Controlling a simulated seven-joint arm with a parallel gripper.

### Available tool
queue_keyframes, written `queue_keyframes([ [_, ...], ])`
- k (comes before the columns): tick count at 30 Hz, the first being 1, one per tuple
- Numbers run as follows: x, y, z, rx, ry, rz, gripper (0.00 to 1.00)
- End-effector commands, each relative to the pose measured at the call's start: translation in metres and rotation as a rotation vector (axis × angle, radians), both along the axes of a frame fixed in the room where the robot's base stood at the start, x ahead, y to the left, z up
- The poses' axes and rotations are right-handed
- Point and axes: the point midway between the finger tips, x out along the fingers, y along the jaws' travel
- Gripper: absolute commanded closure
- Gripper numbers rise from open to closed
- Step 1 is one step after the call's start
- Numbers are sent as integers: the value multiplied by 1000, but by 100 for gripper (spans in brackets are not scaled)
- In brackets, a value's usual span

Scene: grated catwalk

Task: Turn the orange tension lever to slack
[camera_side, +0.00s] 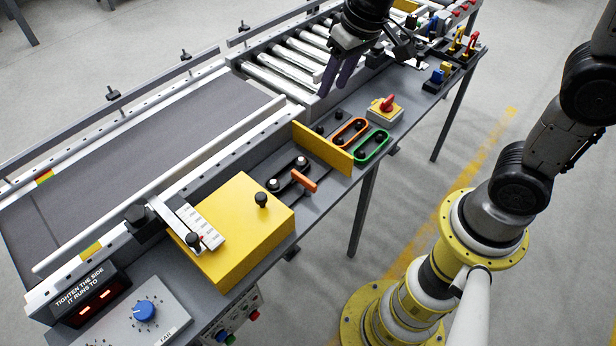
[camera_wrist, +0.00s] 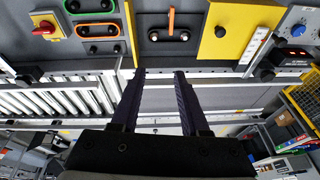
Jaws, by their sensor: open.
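The orange tension lever (camera_side: 304,180) is a short bar on a dark mount with pale-topped round studs, between the yellow box and an upright yellow plate. In the wrist view the orange lever (camera_wrist: 171,22) is near the top centre, pointing up in the picture, above a black mount with two round studs. My gripper (camera_side: 332,90) is over the rollers beyond the lever, apart from it. In the wrist view my gripper (camera_wrist: 160,73) has its two dark fingers spread with nothing between them. I cannot read a slack mark.
The upright yellow plate (camera_side: 322,147) stands beside the lever, with orange (camera_side: 350,132) and green (camera_side: 371,146) looped frames beyond it. A yellow box (camera_side: 237,230) with black knobs is on the near side. A red knob (camera_side: 386,103) is farther along.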

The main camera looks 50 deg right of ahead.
Motion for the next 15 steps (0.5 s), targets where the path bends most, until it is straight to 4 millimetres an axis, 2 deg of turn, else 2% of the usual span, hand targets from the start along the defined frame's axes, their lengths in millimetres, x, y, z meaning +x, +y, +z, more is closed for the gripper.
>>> queue_keyframes([
  [1, 11, 7, -18, -4, 42, 10, 55],
  [3, 22, 16, -40, -10, 91, 23, 55],
  [9, 33, 36, -99, -35, 222, 63, 55],
  [12, 30, 40, -118, -46, 268, 78, 55],
  [15, 27, 43, -128, -52, 292, 86, 55],
])
